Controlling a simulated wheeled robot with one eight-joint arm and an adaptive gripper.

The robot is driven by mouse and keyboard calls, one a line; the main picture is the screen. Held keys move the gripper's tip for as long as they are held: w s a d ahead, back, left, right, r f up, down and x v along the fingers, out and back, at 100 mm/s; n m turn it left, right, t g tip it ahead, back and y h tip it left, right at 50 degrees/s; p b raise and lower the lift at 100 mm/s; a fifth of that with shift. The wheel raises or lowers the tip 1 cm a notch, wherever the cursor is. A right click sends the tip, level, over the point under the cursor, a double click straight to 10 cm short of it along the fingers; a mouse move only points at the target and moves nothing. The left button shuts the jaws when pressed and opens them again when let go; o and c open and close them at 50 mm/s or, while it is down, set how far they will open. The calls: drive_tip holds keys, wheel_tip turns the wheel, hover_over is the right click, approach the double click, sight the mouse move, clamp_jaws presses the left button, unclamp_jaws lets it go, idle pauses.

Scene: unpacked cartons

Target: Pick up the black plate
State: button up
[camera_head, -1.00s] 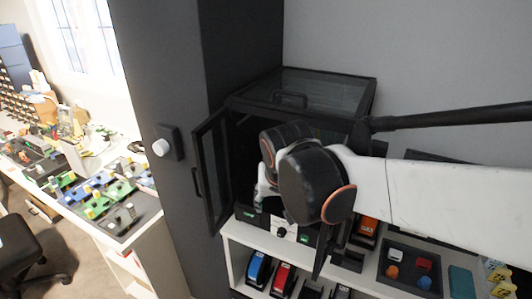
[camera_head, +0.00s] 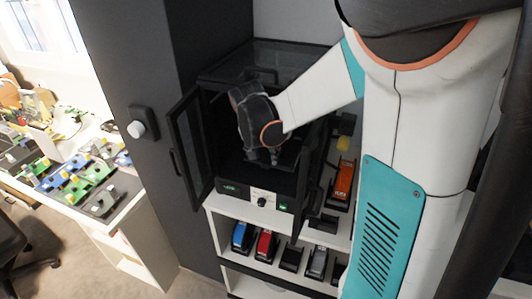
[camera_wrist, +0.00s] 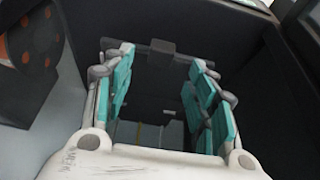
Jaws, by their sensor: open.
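My gripper (camera_head: 264,157) is inside a black cabinet-like machine (camera_head: 262,62) with its front doors swung open. In the wrist view my gripper (camera_wrist: 163,68) is open, with teal-padded fingers apart on the left and right. Between and beyond the fingers is a dark flat thing (camera_wrist: 155,90) with a small raised block at its far edge. It may be the black plate, but dark on dark I cannot tell for sure. I see no contact with the fingers. In the head view my wrist and arm hide much of the machine's inside.
The left glass door (camera_head: 188,145) stands open beside the gripper; the right door (camera_head: 313,180) is open too. A knob panel (camera_head: 262,196) is below the opening. Shelves underneath hold blue (camera_head: 243,236) and red (camera_head: 266,244) devices. A dark pillar (camera_head: 130,60) stands left.

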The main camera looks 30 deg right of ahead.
sight(266, 162)
drive_tip(key=b+x, duration=0.1)
drive_tip(key=x, duration=0.4)
drive_tip(key=shift+a+f+b, duration=0.1)
drive_tip(key=shift+f+b, duration=0.05)
drive_tip(key=shift+b, duration=0.15)
clamp_jaws()
